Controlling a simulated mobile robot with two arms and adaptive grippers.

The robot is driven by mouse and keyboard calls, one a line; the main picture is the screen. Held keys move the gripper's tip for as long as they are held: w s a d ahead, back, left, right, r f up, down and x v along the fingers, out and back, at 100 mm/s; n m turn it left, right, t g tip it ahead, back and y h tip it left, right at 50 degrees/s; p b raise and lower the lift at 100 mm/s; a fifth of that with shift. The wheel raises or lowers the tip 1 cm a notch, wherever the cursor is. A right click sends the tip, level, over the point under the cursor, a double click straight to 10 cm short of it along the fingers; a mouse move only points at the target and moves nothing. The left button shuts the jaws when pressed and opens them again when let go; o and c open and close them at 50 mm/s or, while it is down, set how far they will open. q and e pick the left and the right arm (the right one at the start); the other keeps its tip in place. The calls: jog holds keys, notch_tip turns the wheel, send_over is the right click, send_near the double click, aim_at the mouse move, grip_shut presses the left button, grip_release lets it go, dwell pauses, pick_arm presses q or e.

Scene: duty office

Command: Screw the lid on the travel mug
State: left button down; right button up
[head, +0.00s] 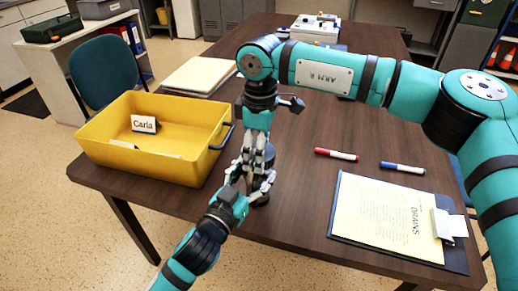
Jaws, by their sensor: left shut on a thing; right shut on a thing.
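The travel mug (262,199) is a dark upright cylinder near the table's front left edge, mostly hidden by my grippers. My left gripper (260,183) reaches in from the lower left and is shut around the mug's body low down. My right gripper (257,160) points straight down above it, its fingers closed around the top of the mug, where the lid would be. The lid is hidden by the fingers, and I cannot tell how it sits on the mug.
A yellow bin (97,150) with a "Carla" card (144,124) stands left of the grippers. A red marker (336,155), a blue marker (402,168) and a clipboard (345,235) lie to the right. Folders (199,75) lie behind. The table (300,190) between mug and clipboard is clear.

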jog(key=o, duration=1)
jog(key=shift+o, duration=0.2)
jog(key=shift+r, duration=0.1)
jog(key=shift+r, duration=2.15)
jog(key=shift+c, duration=0.3)
